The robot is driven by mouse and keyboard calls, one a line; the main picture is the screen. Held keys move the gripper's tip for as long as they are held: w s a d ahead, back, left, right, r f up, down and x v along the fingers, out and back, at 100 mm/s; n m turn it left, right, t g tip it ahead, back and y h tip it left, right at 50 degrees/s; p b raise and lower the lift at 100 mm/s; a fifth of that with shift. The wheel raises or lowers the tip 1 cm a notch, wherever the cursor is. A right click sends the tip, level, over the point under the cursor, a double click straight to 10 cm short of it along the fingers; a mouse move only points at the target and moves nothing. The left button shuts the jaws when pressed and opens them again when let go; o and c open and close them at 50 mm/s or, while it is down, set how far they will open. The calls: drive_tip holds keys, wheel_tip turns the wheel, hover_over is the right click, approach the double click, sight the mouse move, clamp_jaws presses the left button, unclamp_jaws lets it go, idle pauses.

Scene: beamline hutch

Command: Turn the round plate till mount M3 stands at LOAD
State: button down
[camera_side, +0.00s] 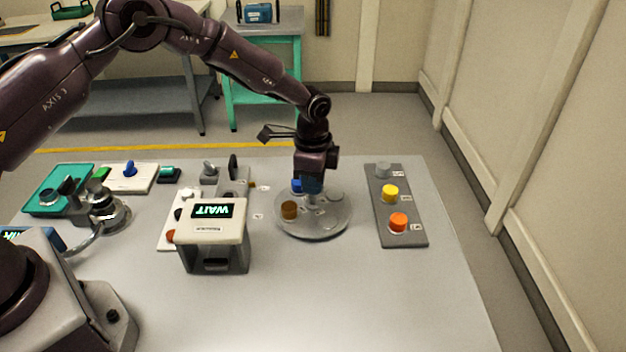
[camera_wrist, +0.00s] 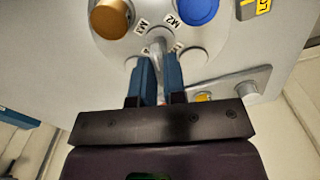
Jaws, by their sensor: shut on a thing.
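The round plate (camera_side: 325,229) is a grey disc on the table in the side view and fills the top of the wrist view (camera_wrist: 115,48). It bears a copper-brown piece (camera_side: 289,210) and a blue piece (camera_side: 297,186), also in the wrist view (camera_wrist: 110,18). The label M2 (camera_wrist: 172,20) lies by the blue piece; a label that seems to read M1 (camera_wrist: 141,26) lies by the brown one. Other labels are partly hidden, so I cannot read M3. My gripper (camera_wrist: 158,70) points down, its blue fingers shut on the plate's grey central handle (camera_wrist: 157,42).
A yellow tag (camera_wrist: 262,6), seemingly starting "LO", lies beside the plate near the blue piece. A grey rack (camera_side: 386,222) with grey, yellow and orange pieces stands right. A box showing WAIT (camera_side: 212,225) stands left of the plate. The front table is clear.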

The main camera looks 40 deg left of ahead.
drive_tip(key=m, duration=0.5)
drive_tip(key=shift+m, duration=0.3)
drive_tip(key=m, duration=1.2)
drive_tip(key=shift+m, duration=0.3)
drive_tip(key=m, duration=0.5)
drive_tip(key=shift+m, duration=0.3)
drive_tip(key=c, duration=1.2)
unclamp_jaws()
drive_tip(key=shift+r, duration=0.1)
wheel_tip(320, 180, up, 13)
drive_tip(key=shift+f, duration=0.1)
